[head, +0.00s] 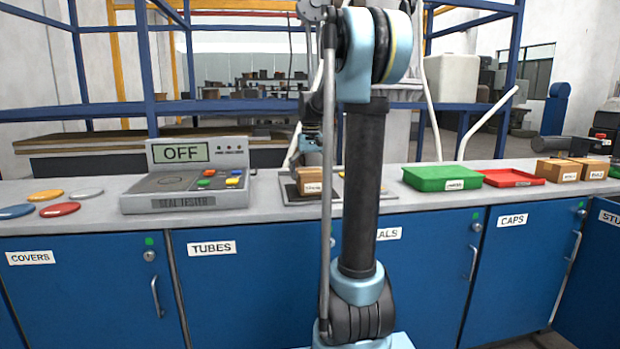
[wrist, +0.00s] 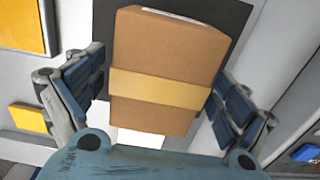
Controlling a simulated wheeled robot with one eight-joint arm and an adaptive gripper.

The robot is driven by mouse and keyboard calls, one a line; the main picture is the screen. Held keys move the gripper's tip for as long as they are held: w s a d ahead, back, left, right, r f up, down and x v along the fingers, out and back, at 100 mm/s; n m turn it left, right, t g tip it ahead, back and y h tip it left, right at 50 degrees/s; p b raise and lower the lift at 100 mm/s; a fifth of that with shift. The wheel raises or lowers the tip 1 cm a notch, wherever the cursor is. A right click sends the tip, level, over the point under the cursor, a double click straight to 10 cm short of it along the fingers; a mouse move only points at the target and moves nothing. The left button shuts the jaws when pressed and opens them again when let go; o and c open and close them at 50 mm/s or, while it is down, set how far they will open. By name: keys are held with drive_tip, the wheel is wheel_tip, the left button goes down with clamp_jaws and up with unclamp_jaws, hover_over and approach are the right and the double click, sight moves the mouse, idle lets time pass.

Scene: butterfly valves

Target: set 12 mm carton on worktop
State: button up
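A brown carton (head: 309,180) with a small label on its front sits on a dark pad (head: 289,190) on the grey worktop (head: 266,198). The label is too small to read. In the wrist view the carton (wrist: 165,55) has a pale yellow tape band and lies between my two fingers. My gripper (wrist: 160,95) is open around it, with a narrow gap at the left finger; contact at the right finger is unclear. In the head view my gripper (head: 311,148) is just above the carton, partly hidden by my arm.
A seal tester (head: 185,180) reading OFF stands left, with round covers (head: 58,208) beyond it. Right are a green tray (head: 443,178), a red tray (head: 512,178) and other cartons (head: 557,171). Blue cupboards (head: 80,290) are below. A yellow item (wrist: 28,118) lies beside the carton.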

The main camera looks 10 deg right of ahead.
sight(310, 172)
wheel_tip(310, 172, up, 12)
idle(0.8)
